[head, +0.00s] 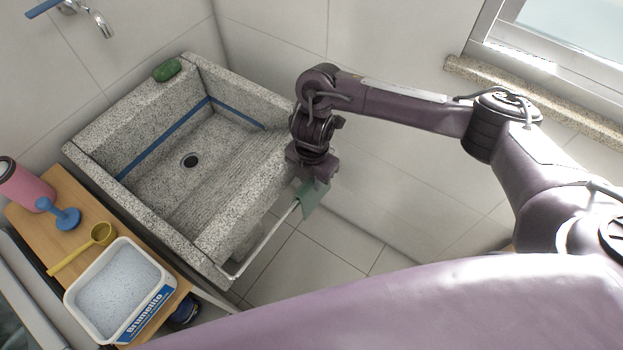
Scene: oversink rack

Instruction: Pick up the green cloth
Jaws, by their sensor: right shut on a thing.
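The green cloth (311,201) hangs at the front right corner of the stone sink, by the right end of a thin pale rail (264,243). My right gripper (313,178) points down at the cloth and is shut on its upper part. The fingertips are small and partly hidden by the wrist. I cannot tell whether the cloth still touches the rail. My left gripper is not in view.
A stone sink (232,262) with a drain stands left of my right gripper, with a green bar (167,70) on its back rim. A wooden shelf (22,221) holds a white tub (75,307), yellow scoop (102,233), blue tool (67,218) and pink bottle (25,187). Floor right of the sink is clear.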

